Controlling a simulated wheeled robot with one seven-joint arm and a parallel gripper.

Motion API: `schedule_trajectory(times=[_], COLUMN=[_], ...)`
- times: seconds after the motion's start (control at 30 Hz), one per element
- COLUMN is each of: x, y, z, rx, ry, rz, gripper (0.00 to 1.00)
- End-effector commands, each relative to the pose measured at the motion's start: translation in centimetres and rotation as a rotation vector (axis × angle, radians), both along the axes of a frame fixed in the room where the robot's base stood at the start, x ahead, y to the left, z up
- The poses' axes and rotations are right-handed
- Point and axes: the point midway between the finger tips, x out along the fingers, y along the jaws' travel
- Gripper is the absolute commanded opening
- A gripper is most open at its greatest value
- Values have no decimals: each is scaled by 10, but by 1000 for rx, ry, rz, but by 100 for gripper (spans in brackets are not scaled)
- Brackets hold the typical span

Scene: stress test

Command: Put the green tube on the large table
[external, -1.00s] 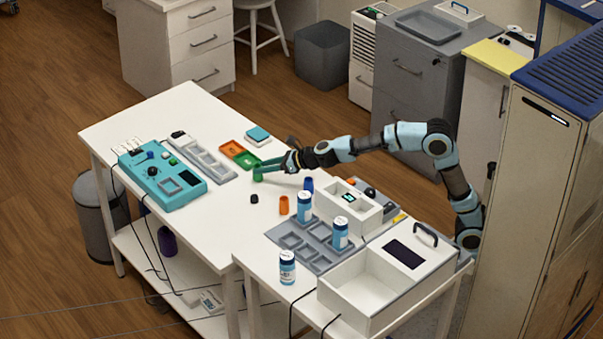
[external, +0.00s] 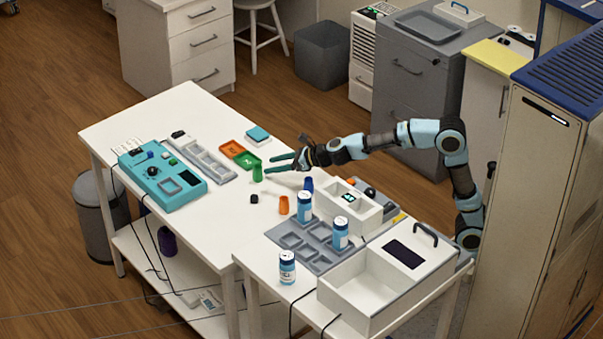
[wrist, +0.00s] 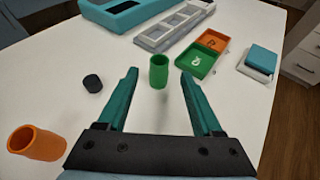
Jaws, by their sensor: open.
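The green tube (external: 257,173) stands upright on the large white table (external: 215,232), just in front of the green tray. In the wrist view the green tube (wrist: 158,71) stands a little beyond my fingertips, roughly midway between their lines. My gripper (external: 281,163) is open and empty, with its teal fingers to the right of the tube in the external view. In the wrist view both fingers of my gripper (wrist: 159,75) are spread wide, with bare table between them.
An orange tube (external: 284,205), a small black cap (external: 254,199) and a blue tube (external: 308,184) stand nearby. A green tray (external: 247,161) and an orange tray (external: 232,148) lie behind the tube. A teal device (external: 162,180) is at left. The table's front left is clear.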

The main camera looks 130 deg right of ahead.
Motion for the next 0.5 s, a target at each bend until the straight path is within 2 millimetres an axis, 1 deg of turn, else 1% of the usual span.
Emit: schedule_trajectory(times=[0.03, 0.2, 0.33, 0.5], x=[-7, -25, -35, -41], y=[10, 35, 49, 57], z=[8, 21, 27, 30], rx=[-2, -1, -1, 0], ry=[-2, -1, -1, 0], rz=[1, 1, 1, 1], gripper=[67, 67, 67, 67])
